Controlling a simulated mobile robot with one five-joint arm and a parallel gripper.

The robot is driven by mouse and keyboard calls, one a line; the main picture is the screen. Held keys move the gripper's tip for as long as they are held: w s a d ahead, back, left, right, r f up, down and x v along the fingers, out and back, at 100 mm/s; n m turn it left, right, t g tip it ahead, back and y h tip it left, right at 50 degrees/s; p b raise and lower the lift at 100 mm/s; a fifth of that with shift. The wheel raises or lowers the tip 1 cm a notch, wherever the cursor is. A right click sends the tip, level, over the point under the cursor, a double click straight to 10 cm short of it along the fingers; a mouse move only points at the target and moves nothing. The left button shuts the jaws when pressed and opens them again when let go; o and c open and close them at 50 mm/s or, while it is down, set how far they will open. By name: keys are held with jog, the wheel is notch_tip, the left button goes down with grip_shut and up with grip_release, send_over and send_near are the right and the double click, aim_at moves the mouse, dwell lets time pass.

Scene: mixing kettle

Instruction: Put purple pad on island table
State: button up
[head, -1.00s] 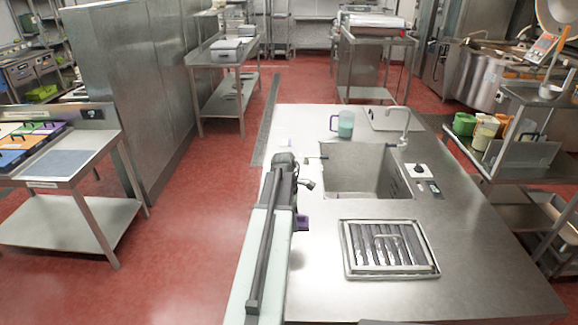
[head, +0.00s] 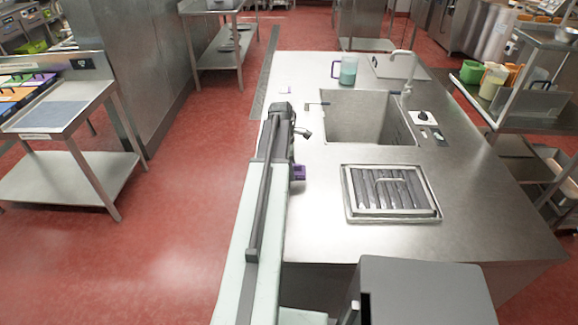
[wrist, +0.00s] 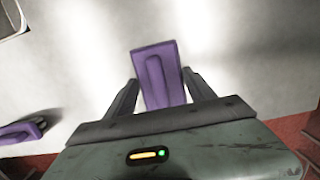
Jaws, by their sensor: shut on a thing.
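My gripper (wrist: 160,78) is shut on a purple pad (wrist: 160,65), which shows between its two fingers in the wrist view. In the head view the purple pad (head: 299,172) shows just right of my arm, over the left part of the steel island table (head: 310,235). I cannot tell whether the pad touches the tabletop. In the head view my gripper is mostly hidden behind the arm.
The table has a sink (head: 370,118), a jug (head: 345,70), a tap (head: 408,70) and a grate (head: 390,190). Bare tabletop surrounds the grate.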

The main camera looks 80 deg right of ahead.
jog(key=shift+w+d+f, duration=0.1)
jog(key=shift+w+d, duration=0.2)
jog(key=shift+d, duration=0.2)
jog(key=shift+w+d, duration=0.3)
jog(key=shift+d, duration=0.2)
notch_tip(320, 180, down, 4)
jog(key=b, duration=0.4)
jog(key=shift+r, duration=0.25)
jog(key=shift+f, duration=0.2)
jog(key=o, duration=1.2)
jog(key=shift+r, duration=0.1)
jog(key=r+p, duration=0.4)
jog(key=w+r+p, duration=0.1)
jog(key=r+p, duration=0.7)
jog(key=shift+w+a+r, duration=0.15)
jog(key=shift+w+r, duration=0.05)
jog(key=shift+w, duration=0.2)
